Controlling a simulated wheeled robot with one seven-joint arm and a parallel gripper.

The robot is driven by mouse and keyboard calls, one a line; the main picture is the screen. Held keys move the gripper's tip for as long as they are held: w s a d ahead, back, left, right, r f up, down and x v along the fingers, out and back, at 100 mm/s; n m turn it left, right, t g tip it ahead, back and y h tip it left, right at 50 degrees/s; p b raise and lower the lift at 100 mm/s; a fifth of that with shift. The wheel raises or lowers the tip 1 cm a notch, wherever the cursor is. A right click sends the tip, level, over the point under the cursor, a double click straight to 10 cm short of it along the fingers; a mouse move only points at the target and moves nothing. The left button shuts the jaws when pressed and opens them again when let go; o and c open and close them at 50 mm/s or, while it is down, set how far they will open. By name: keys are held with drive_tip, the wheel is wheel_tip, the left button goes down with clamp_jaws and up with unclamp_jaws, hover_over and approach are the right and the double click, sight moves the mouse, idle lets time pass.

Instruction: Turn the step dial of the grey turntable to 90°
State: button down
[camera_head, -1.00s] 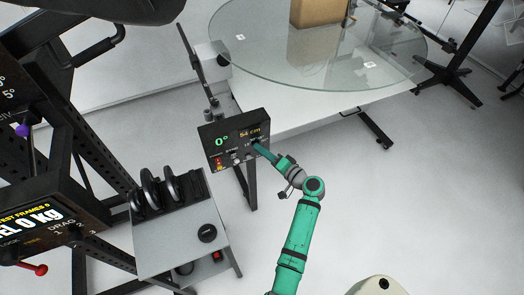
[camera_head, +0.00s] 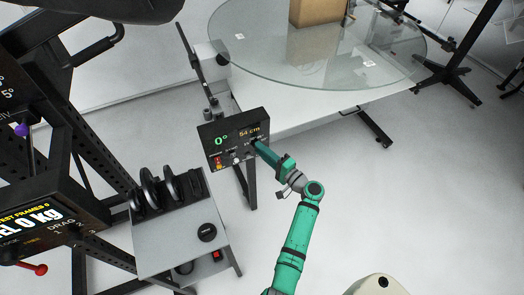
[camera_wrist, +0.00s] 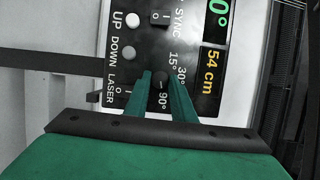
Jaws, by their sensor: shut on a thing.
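The grey turntable's black control panel (camera_head: 210,128) hangs at the table's front edge and shows 0° and 54 cm. In the wrist view the panel (camera_wrist: 130,60) appears turned sideways, with the labels 15°, 30° and 90° around the small black step dial (camera_wrist: 160,80). My green gripper (camera_head: 257,144) reaches the panel's right part from the lower right. In the wrist view my gripper (camera_wrist: 161,80) has its fingers on either side of the dial, shut on it. A small pale mark on the dial seems to face the 90° label, but this is hard to tell.
The round glass turntable top (camera_head: 260,60) carries a cardboard box (camera_head: 316,12). A grey cabinet (camera_head: 180,245) with a black knob stands below left. Open floor lies to the right.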

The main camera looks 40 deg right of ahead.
drive_tip(key=c, duration=1.5)
unclamp_jaws()
drive_tip(key=shift+w, duration=0.1)
drive_tip(key=s, duration=0.3)
drive_tip(key=s+d, duration=0.1)
drive_tip(key=s, duration=0.6)
drive_tip(key=shift+s+d+f, duration=0.2)
drive_tip(key=shift+s+d, duration=0.05)
drive_tip(key=shift+s, duration=0.15)
drive_tip(key=shift+w+f, duration=0.1)
